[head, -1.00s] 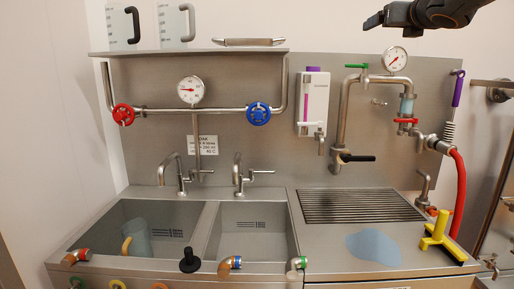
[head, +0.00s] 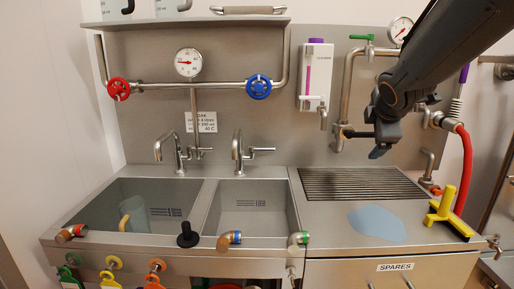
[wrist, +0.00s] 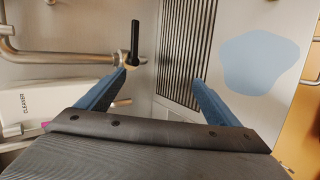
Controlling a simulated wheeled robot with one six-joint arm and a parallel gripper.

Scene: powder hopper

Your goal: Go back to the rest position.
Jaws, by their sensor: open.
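My gripper (head: 378,152) hangs in the head view at the right, in front of the back panel and above the slatted drain grate (head: 360,184). In the wrist view its two blue fingers (wrist: 166,82) are spread apart with nothing between them. The grate (wrist: 180,50) shows beyond the fingers there. A black-handled valve (wrist: 134,42) on the steel pipe is near the left fingertip; I cannot tell whether they touch. In the head view the arm hides part of the pipework and gauge at the right.
Two sinks (head: 203,215) are at the left, with a jug (head: 132,214) in the left one. A cleaner dispenser (head: 316,75) and a red hose (head: 465,175) are near the arm.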

